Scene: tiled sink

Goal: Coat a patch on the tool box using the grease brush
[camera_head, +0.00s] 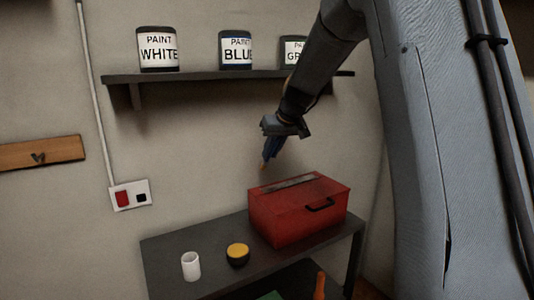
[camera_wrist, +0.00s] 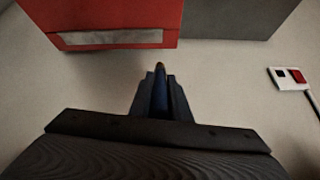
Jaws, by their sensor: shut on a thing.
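A red tool box (camera_head: 290,214) with a dark handle on its front stands on the right part of a dark bench. A greyish strip runs along its lid. It also shows at the top left of the wrist view (camera_wrist: 100,15). My gripper (camera_head: 270,148) is shut on the grease brush, above and behind the box's left end. The brush (camera_head: 265,162) has a blue handle and a small yellowish tip pointing down, apart from the lid. In the wrist view the brush (camera_wrist: 160,90) lies between the jaws (camera_wrist: 160,100), its tip pointing away from the camera.
On the bench (camera_head: 165,258) stand a white cup (camera_head: 191,266) and a dark pot with a yellow top (camera_head: 238,254). A shelf (camera_head: 205,76) above holds several paint cans. A wall switch plate (camera_head: 130,195) is at left. An orange thing (camera_head: 320,286) shows lower down.

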